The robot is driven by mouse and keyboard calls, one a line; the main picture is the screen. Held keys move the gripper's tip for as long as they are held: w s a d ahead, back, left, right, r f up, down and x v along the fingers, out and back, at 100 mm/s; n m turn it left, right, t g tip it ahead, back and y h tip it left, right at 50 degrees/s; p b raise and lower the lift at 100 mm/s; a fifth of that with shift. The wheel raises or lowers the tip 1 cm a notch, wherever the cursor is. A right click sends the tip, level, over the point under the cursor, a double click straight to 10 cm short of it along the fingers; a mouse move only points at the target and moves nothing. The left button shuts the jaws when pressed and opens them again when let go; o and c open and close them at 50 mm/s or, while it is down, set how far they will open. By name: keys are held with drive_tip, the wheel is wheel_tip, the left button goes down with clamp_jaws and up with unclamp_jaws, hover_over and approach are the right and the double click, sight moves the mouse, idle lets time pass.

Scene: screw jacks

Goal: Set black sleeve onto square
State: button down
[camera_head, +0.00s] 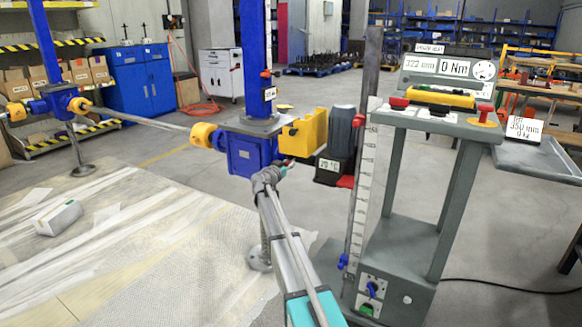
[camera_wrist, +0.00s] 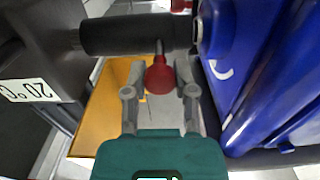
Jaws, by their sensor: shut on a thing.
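The black sleeve (camera_wrist: 125,34) lies level across the top of the wrist view, between the dark motor unit and the blue gearbox (camera_wrist: 255,65). Its right end is at the gearbox's grey flange; I cannot tell whether it touches. The square is hidden or too small to make out. A short pin with a red knob (camera_wrist: 160,76) hangs from the sleeve. My gripper (camera_wrist: 160,72) is shut on the red knob, one finger on each side. In the head view my gripper (camera_head: 277,173) is beside the blue gearbox (camera_head: 245,154), below the yellow guard (camera_head: 307,132).
The motor (camera_head: 342,130) with a 20 °C label stands right of the gearbox. A tall ruler (camera_head: 362,190) and a grey test stand (camera_head: 400,245) are close on the right. A sheeted floor area (camera_head: 120,240) lies left.

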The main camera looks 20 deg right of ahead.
drive_tip(key=shift+d, duration=0.1)
drive_tip(key=shift+c, duration=2.1)
unclamp_jaws()
drive_tip(key=shift+s, duration=0.1)
drive_tip(key=v, duration=1.2)
